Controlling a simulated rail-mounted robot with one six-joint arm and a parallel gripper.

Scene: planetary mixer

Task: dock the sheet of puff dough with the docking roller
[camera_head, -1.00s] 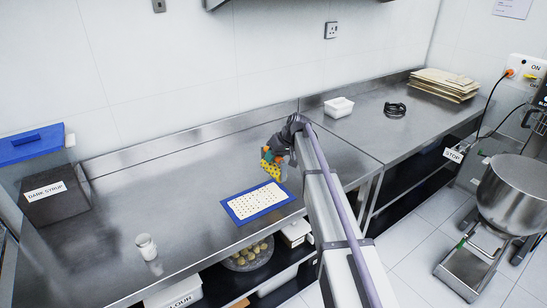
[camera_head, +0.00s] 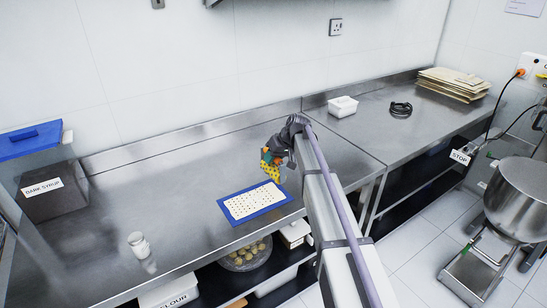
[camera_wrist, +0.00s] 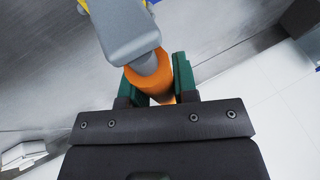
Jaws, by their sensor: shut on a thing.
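The docking roller has a yellow spiked drum (camera_head: 270,171) and a grey yoke (camera_wrist: 125,30). My gripper (camera_head: 275,156) is shut on its orange handle (camera_wrist: 150,85), which shows between the green finger pads in the wrist view. The roller is over the back right corner of a blue mat (camera_head: 225,208); I cannot tell whether it touches anything. The pale rectangular sheet of puff dough (camera_head: 254,201) lies flat on the mat, with rows of dark dots across it. In the wrist view the yoke hides most of the drum.
A white tub (camera_head: 342,106), black coil (camera_head: 400,108) and paper stack (camera_head: 455,83) are back right. A mixer bowl (camera_head: 512,195) stands at far right.

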